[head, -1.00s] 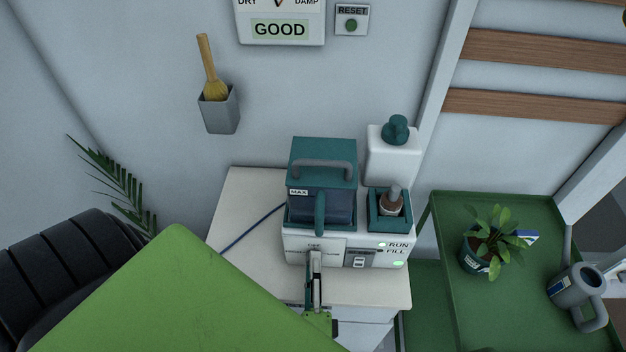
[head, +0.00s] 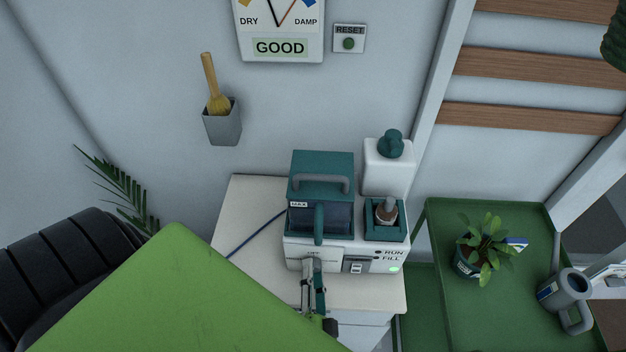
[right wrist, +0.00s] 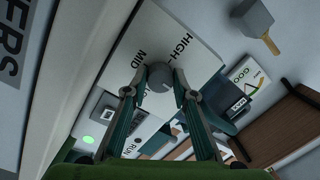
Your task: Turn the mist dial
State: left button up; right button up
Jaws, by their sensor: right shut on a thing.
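The mist dial (right wrist: 160,77) is a grey round knob on the white front panel of the mist machine (head: 334,262). In the right wrist view, the words HIGH and MID show around it; where it points is not clear. My right gripper (right wrist: 161,84) is shut on the dial, a fingertip on each side. In the head view, my right gripper (head: 313,266) reaches the machine's front from below and hides the dial. The RUN light (head: 378,252) is dark and a larger light (head: 394,269) below FILL glows green. My left gripper is not in view.
A teal tank (head: 320,190) with a grey handle sits on the machine, beside a small bottle (head: 386,213). A white container (head: 388,168) stands behind. A wall gauge (head: 280,30) reads GOOD. A green cart (head: 450,310) at right bears a potted plant (head: 484,245) and watering can (head: 568,292).

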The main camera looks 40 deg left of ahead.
jog(key=shift+f+n, duration=0.1)
jog(key=shift+n, duration=0.2)
jog(key=o, duration=1.1)
jog(key=v, duration=1.2)
